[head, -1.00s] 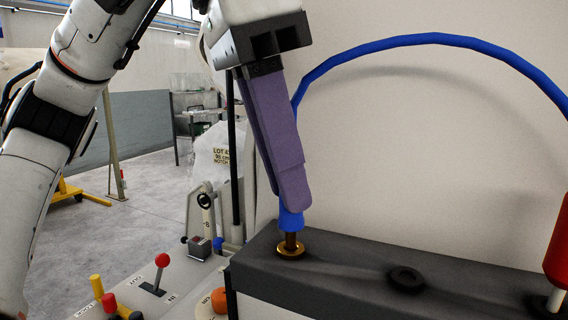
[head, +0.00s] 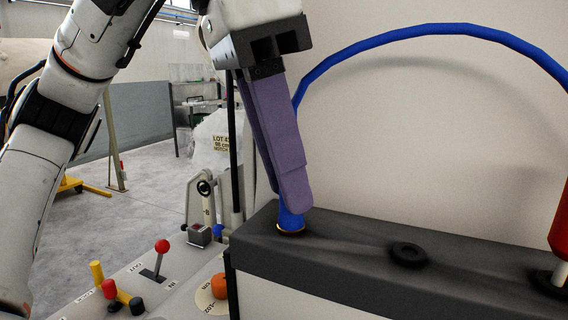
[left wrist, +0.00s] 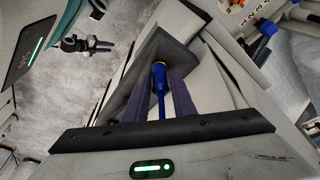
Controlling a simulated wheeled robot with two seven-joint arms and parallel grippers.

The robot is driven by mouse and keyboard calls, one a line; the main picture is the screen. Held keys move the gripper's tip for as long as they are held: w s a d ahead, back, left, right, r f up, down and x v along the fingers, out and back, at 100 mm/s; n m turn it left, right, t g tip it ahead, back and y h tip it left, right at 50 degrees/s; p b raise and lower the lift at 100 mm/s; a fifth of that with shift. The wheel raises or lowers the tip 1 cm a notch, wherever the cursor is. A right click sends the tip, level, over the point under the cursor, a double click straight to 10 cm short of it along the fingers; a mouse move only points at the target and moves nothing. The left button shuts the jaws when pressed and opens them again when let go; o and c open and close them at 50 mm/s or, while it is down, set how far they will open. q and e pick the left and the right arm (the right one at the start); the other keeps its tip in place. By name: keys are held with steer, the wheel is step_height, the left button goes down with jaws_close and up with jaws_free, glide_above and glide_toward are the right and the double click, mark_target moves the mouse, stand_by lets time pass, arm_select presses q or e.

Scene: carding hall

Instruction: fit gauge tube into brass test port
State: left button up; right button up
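My left gripper (head: 285,200) comes down from above with its purple fingers shut on the blue gauge tube (head: 290,220). The tube also shows between the fingers in the left wrist view (left wrist: 160,82). Its lower end meets the brass test port (head: 291,233) on the dark ledge; no brass stem shows between them, only a thin brass rim. The tube looks nearly upright, and how deep it sits is hidden. A blue hose arches from behind the fingers to the right. My right gripper (left wrist: 103,46) is small in the left wrist view, away from the port.
The dark ledge (head: 345,237) carries a black ring (head: 408,254) to the right of the port. A red handle (head: 561,225) stands at the right edge. Left of the ledge is a panel with a red-knobbed lever (head: 162,246) and an orange button (head: 219,286).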

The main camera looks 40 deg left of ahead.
arm_select(q)
steer(key=o, duration=0.3)
steer(key=p+v, duration=0.3)
steer(key=v, duration=0.7)
steer(key=shift+r+p, duration=0.2)
steer(key=shift+p, duration=0.2)
